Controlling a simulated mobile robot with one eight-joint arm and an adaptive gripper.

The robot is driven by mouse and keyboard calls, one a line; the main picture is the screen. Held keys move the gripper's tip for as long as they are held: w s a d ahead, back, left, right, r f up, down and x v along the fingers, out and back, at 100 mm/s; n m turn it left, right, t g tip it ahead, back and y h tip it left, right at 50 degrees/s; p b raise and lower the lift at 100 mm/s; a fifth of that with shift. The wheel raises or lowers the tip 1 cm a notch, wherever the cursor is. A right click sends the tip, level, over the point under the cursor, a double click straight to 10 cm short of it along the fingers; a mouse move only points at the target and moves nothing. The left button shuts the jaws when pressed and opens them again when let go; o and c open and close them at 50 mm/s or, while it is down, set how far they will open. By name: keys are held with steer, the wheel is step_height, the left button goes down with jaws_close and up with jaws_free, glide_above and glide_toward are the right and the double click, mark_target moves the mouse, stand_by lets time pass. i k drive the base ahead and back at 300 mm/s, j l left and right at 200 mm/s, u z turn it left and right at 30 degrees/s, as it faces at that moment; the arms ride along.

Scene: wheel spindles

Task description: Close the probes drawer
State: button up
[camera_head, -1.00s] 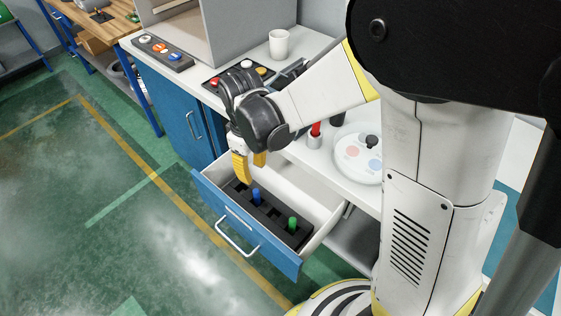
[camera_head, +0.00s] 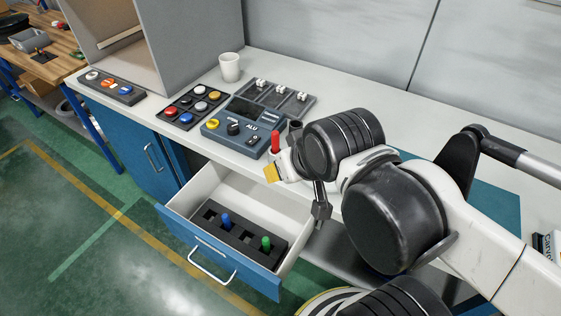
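The probes drawer (camera_head: 238,267) is a blue-fronted, white-walled drawer pulled out from the bench. It has a silver bar handle (camera_head: 212,270) on its front. Inside is a black holder (camera_head: 244,242) with a blue probe (camera_head: 225,221) and a green probe (camera_head: 266,243) standing in it; other slots look empty. My gripper (camera_head: 271,173) is above the drawer's back right, near the bench's front edge, with a yellow finger part showing. The rest of it is hidden behind its own body, so its opening cannot be seen. It is apart from the drawer front and handle.
On the bench top (camera_head: 390,135) are a grey-blue ALU device (camera_head: 242,127), a button panel (camera_head: 193,104), another button strip (camera_head: 112,87), a white mug (camera_head: 230,67) and a dark tray (camera_head: 275,97). A red-topped item (camera_head: 275,141) stands close to my gripper. The floor before the drawer is clear.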

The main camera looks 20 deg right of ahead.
mark_target(255, 210)
steer(key=k+j, duration=0.2)
steer(key=j, duration=0.2)
steer(key=k+j, duration=0.2)
steer(key=j, duration=0.2)
steer(key=k+j, duration=0.2)
steer(key=j, duration=0.2)
steer(key=j+z, duration=0.05)
